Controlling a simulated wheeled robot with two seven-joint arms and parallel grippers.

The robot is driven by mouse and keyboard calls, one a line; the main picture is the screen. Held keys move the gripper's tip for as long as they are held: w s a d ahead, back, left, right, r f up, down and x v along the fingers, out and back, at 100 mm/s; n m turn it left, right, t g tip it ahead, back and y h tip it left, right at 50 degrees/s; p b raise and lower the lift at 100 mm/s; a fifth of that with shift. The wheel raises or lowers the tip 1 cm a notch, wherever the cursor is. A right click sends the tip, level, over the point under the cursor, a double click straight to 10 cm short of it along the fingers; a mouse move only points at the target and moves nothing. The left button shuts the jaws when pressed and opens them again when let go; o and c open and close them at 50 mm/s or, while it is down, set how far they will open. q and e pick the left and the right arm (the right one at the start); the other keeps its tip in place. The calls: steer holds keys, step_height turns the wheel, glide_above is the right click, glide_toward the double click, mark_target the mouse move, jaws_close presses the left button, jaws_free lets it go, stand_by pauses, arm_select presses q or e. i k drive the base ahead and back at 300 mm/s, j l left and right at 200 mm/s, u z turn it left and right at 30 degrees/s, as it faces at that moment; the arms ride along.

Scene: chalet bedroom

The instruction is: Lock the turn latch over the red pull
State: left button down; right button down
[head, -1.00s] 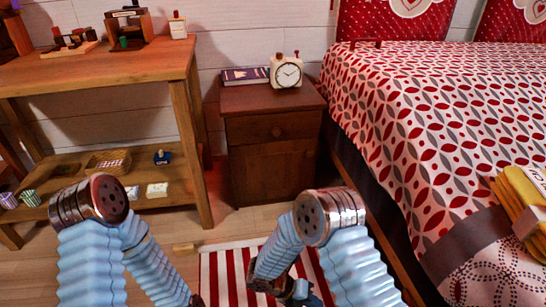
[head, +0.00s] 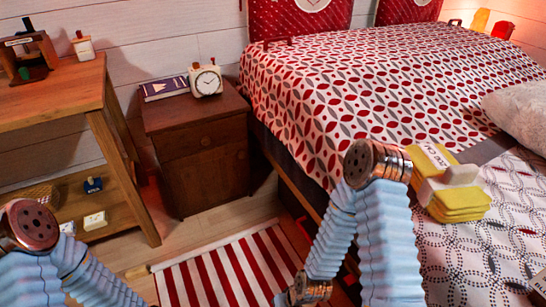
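I cannot make out a turn latch or a red pull clearly in the head view. A small wooden device with a green part (head: 35,72) stands on the wooden table at the upper left; its details are too small to read as a latch. Both my arms show as pale blue sleeves with coppery joints, the left at the lower left edge, the right in front of the bed. The fingers of both grippers are outside the picture, below the lower edge.
A wooden table (head: 60,98) with a lower shelf stands at left. A brown nightstand (head: 200,150) bears a clock (head: 206,80) and a purple book (head: 165,88). The bed (head: 350,90) fills the right, with yellow folded cloths (head: 455,190). A red-striped rug (head: 225,270) lies on the floor.

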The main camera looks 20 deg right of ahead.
mark_target(353, 278)
steer(key=z, duration=1.45)
